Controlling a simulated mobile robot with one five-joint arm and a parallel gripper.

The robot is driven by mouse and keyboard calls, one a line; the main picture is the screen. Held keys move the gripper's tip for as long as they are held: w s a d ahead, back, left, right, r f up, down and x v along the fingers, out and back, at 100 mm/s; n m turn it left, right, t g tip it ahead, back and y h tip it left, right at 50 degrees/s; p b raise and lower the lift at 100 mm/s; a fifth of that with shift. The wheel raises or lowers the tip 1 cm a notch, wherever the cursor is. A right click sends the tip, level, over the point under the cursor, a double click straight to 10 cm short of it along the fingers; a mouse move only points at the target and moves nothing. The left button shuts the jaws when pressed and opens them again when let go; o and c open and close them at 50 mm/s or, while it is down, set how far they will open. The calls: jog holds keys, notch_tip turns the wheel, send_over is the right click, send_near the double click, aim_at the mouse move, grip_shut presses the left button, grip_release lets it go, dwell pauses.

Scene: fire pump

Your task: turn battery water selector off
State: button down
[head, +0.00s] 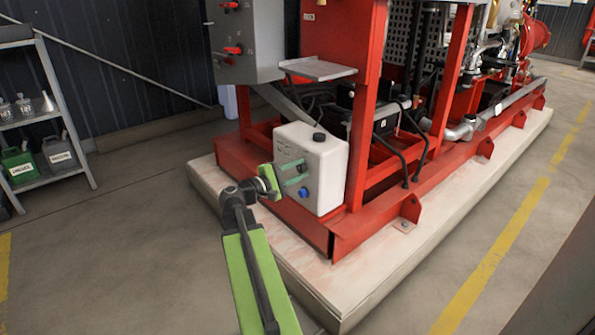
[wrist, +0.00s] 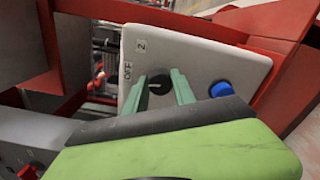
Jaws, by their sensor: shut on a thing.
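The battery water selector is a dark round knob (wrist: 159,86) on the front face of a white box (wrist: 195,58), with the labels "OFF" and "2" near it. In the head view the white box (head: 322,160) stands on the red frame, with a black cap on top. My gripper (head: 297,180) reaches its face from the left. In the wrist view the two green fingers of my gripper (wrist: 160,80) are on either side of the knob and shut on it. They partly cover it, and I cannot tell which label it points to.
A blue knob (wrist: 221,89) sits on the same face, right of the selector in the wrist view. Red frame posts (head: 364,110) and a pale plinth (head: 283,245) surround the box. A grey cabinet (head: 240,40) is above. Open floor (head: 130,240) lies to the left.

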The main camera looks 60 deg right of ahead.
jog(key=shift+m, duration=0.8)
jog(key=shift+w, duration=0.1)
jog(key=c, duration=1)
grip_release()
jog(key=shift+c, duration=0.2)
jog(key=v, duration=1.7)
jog(key=shift+a, duration=0.15)
